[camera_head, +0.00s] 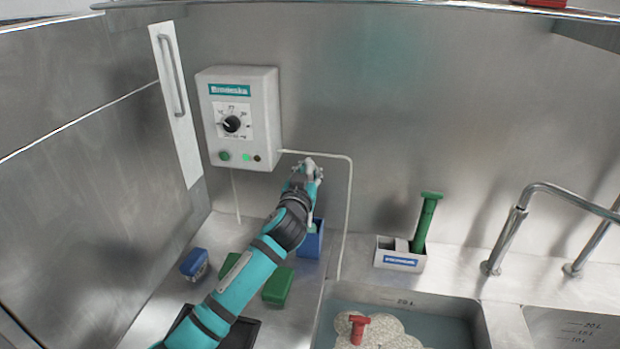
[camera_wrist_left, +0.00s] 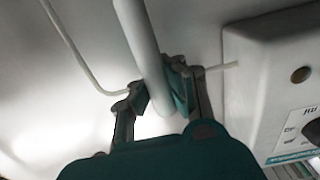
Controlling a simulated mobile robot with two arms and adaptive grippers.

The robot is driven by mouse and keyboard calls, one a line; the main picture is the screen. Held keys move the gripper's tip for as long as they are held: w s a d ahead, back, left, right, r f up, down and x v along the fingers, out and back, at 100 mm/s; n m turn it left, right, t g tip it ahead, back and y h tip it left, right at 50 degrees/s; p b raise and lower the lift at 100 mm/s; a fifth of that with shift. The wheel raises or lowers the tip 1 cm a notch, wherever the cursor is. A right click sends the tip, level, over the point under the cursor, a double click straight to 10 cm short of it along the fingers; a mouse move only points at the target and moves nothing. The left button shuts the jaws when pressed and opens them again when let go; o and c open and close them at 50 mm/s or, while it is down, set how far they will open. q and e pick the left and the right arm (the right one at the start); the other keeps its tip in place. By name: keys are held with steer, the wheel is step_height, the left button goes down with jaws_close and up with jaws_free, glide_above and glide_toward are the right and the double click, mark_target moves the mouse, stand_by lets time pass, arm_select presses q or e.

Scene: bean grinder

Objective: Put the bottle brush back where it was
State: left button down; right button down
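My left gripper (camera_head: 306,172) is raised in front of the back wall, just right of the control box and above a blue container (camera_head: 311,243). In the left wrist view, the left gripper (camera_wrist_left: 160,92) has its fingers closed around a smooth white rod (camera_wrist_left: 138,35), which looks like the bottle brush handle. In the head view my wrist and arm hide most of this brush. Its bristles do not show, and I cannot tell whether its lower end is inside the blue container. My right gripper is not in view.
The grey control box (camera_head: 240,118) and a white cable (camera_head: 349,200) are close to the gripper. A white holder (camera_head: 401,262) with a green-handled tool (camera_head: 427,222) stands right. A blue brush (camera_head: 194,264) and green blocks (camera_head: 278,286) lie left. A water-filled sink (camera_head: 455,303) is in front.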

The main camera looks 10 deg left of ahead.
arm_select(q)
step_height(320, 180, down, 2)
steer(key=shift+f, duration=0.35)
steer(key=c, duration=1.5)
jaws_free()
steer(key=shift+o, duration=0.2)
